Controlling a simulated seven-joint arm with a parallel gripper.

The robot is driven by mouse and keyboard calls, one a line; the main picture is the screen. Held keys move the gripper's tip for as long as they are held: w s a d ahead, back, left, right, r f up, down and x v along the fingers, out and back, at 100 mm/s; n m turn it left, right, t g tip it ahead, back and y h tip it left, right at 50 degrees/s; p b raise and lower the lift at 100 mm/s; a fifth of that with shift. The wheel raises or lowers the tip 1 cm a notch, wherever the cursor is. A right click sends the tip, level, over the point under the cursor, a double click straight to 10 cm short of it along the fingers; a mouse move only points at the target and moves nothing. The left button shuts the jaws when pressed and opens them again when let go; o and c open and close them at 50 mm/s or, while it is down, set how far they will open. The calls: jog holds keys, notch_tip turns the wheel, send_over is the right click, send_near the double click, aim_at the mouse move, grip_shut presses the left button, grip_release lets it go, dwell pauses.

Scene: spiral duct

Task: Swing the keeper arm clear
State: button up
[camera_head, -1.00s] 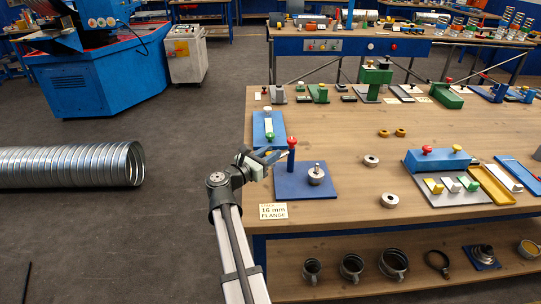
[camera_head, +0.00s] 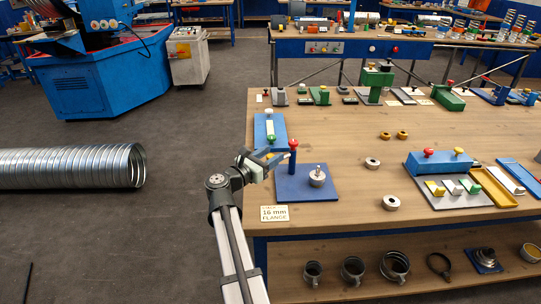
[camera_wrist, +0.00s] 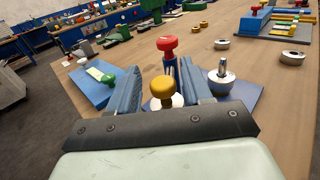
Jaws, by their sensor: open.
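A blue plate (camera_head: 308,188) near the table's front left corner carries a blue post with a red knob (camera_head: 293,144) and a round metal piece with a stud (camera_head: 317,179). My gripper (camera_head: 276,158) is at the plate's left side, close to the post. In the wrist view, my gripper's (camera_wrist: 162,74) two blue fingers stand apart with a yellow knob (camera_wrist: 162,86) between them. The red knob (camera_wrist: 167,44) is just beyond it, and the studded metal piece (camera_wrist: 222,78) is right of the right finger. The keeper arm itself cannot be made out clearly; my gripper hides that area in the head view.
A blue plate with a green knob (camera_wrist: 97,78) lies left of my gripper. A "16 mm FLANGE" card (camera_head: 274,214) lies at the front edge. Metal rings (camera_head: 391,202) and a blue block with two knobs (camera_head: 440,163) are to the right. The table between is clear.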

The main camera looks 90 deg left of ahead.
jog(key=v, duration=1.3)
jog(key=shift+s+d, duration=0.2)
